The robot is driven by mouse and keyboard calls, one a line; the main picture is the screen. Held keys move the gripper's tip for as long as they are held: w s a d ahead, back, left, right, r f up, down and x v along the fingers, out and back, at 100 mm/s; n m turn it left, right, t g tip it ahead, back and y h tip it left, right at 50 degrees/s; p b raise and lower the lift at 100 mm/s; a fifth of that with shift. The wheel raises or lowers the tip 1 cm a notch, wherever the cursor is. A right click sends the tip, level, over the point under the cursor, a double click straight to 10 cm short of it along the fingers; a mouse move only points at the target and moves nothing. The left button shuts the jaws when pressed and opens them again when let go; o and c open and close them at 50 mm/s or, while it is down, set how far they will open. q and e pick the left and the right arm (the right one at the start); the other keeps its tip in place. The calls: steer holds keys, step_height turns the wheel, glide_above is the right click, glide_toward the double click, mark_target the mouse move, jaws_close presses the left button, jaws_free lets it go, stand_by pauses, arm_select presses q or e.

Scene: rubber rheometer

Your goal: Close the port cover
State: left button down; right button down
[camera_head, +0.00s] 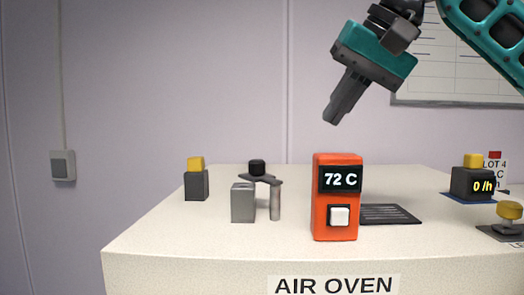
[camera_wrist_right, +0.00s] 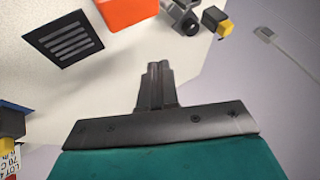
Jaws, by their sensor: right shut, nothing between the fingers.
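A grey block (camera_head: 243,204) stands on the white bench top left of centre, beside a grey post (camera_head: 275,203). A flat dark plate with a black knob (camera_head: 257,167), which looks like the port cover, sits at the top of the post and reaches back and left. I cannot tell whether it covers an opening. My right gripper (camera_head: 334,115) is shut and empty, in the air above and right of the cover. Its fingers show in the wrist view (camera_wrist_right: 157,72). My left gripper is not in view.
An orange box (camera_head: 323,225) reading 72 C stands right of the post. A dark vent grille (camera_head: 388,214) lies behind it. A yellow-topped block (camera_head: 196,186) stands at the left; a block reading 0 /h (camera_head: 471,184) and a yellow knob (camera_head: 509,211) are at the right.

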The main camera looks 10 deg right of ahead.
glide_toward(268, 174)
step_height(268, 174, down, 4)
steer(key=w+d, duration=0.1)
steer(key=d, duration=0.1)
steer(key=shift+w+a, duration=0.5)
steer(key=shift+a, duration=0.4)
steer(key=shift+w+a, duration=0.5)
steer(key=shift+a, duration=0.35)
